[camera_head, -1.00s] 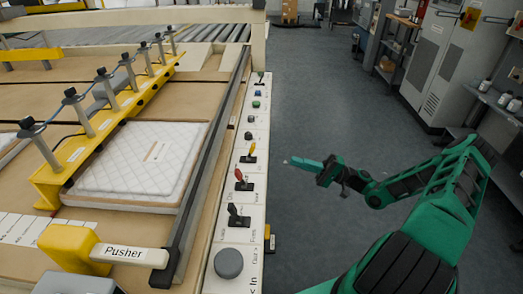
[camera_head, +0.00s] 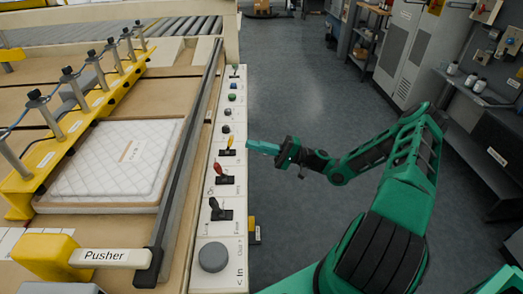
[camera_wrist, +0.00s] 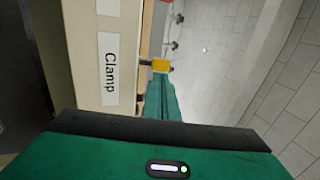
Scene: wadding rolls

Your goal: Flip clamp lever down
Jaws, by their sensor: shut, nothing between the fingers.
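A yellow-handled lever (camera_head: 230,143) stands on the white control panel (camera_head: 228,128). The wrist view shows its yellow handle (camera_wrist: 160,66) just ahead of my fingertips, level with a label reading "Clamp" (camera_wrist: 110,70). My green gripper (camera_head: 250,146) is shut and empty, to the right of the yellow lever at the panel's right edge. In the wrist view my closed fingers (camera_wrist: 163,90) point at the yellow handle; I cannot tell if they touch it.
A red lever (camera_head: 218,167), a black lever (camera_head: 214,205) and a grey knob (camera_head: 212,257) sit nearer on the panel. A dark bar (camera_head: 190,145) and quilted pad (camera_head: 115,165) lie to the left. The floor (camera_head: 310,90) right of the panel is clear.

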